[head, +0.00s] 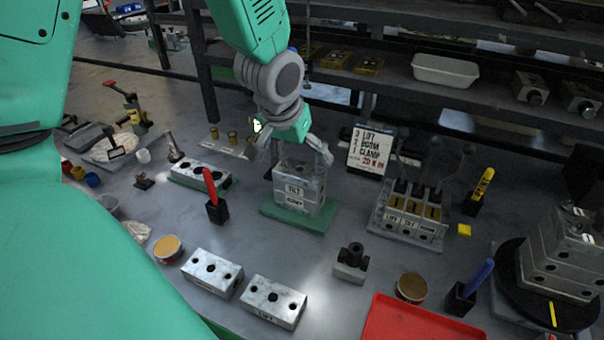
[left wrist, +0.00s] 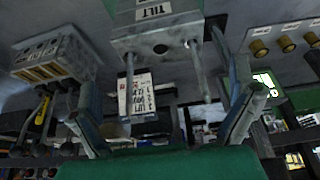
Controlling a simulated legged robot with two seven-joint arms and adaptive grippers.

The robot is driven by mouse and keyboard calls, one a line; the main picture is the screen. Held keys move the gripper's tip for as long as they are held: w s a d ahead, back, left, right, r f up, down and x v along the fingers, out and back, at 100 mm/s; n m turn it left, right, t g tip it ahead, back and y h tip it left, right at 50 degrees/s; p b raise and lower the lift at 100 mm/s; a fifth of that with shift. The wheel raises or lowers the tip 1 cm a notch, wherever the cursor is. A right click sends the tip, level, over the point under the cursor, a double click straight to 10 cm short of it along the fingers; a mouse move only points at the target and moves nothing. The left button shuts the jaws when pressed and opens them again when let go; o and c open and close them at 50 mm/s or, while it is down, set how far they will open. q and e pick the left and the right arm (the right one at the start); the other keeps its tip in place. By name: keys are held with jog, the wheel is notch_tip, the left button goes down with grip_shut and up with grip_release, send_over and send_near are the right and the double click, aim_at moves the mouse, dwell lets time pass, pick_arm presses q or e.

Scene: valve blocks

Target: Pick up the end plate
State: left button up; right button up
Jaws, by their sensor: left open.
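My left gripper (head: 290,156) is open over the stacked metal block marked TILT (head: 297,188). Its fingertips are apart on either side of the block's top; I cannot tell whether they touch it. The block stands on a green base (head: 288,216) and has a second label lower down. In the left wrist view the TILT block (left wrist: 158,38) shows with two thin rods, between the open fingers (left wrist: 168,105). No piece is labelled end plate. A flat holed metal piece (head: 200,172) lies on a green pad left of the stack. My right gripper is not in view.
Two holed metal blocks (head: 212,272) (head: 273,301) lie in front. A red-handled tool in a black holder (head: 217,209) stands close left. A lever unit (head: 410,219) and a sign (head: 370,150) stand right and behind. A red tray (head: 415,322) is at front right.

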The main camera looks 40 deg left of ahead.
aim_at(299, 169)
pick_arm(q)
jog(key=shift+x, duration=0.95)
jog(key=b+x, duration=0.1)
jog(key=x, duration=0.3)
jog(key=shift+s+a+f, duration=0.1)
jog(key=shift+f, duration=0.1)
jog(key=shift+s+r, duration=0.1)
jog(key=shift+c, duration=0.5)
jog(key=c, duration=1.1)
